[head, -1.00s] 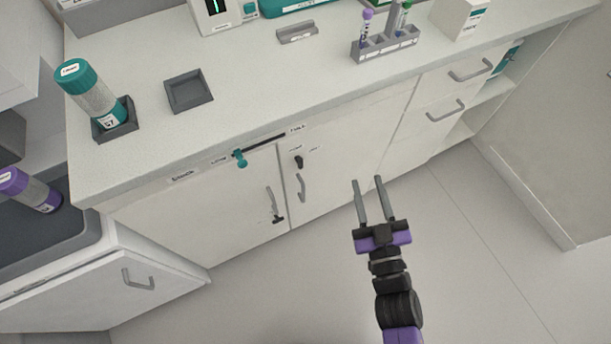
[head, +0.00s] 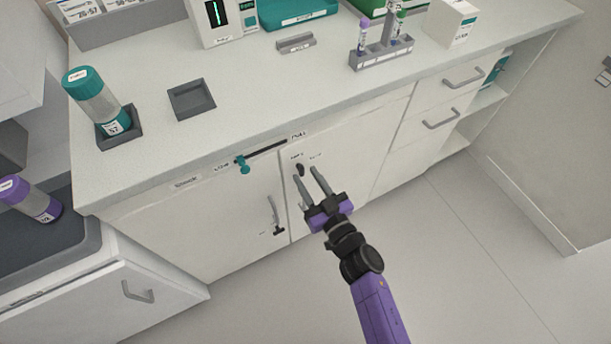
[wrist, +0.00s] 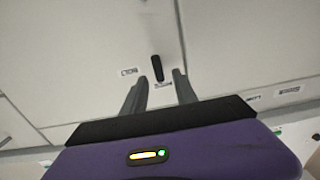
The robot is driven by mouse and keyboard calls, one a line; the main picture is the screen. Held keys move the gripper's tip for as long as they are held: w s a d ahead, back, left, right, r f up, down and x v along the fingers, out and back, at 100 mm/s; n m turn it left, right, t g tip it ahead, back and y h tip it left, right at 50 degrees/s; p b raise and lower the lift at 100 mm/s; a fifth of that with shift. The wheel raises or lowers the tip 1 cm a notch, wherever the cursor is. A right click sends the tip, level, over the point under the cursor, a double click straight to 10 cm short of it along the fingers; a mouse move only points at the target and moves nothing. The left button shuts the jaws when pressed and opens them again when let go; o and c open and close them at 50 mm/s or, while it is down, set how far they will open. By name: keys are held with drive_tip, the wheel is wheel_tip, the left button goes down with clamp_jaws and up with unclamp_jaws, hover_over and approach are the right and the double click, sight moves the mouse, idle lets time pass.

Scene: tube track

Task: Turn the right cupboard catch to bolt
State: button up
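The right cupboard catch is a small black turn-piece (head: 300,170) near the top left of the right cupboard door (head: 350,145). In the wrist view the catch (wrist: 157,68) is a short dark bar, close to upright, with two small labels near it; their words are too blurred to read. My gripper (head: 307,174) is open and empty, its two fingers pointing at the door. In the wrist view its fingertips (wrist: 159,76) lie either side of the catch's lower end in the picture. I cannot tell whether they touch it. The right door's handle is hidden behind my gripper.
A teal slider knob (head: 243,164) sits on a slot left of the catch. The counter (head: 240,105) overhangs above, and drawer handles (head: 441,119) stick out at right. The floor is clear.

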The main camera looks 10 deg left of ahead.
drive_tip(key=shift+x, duration=0.8)
clamp_jaws()
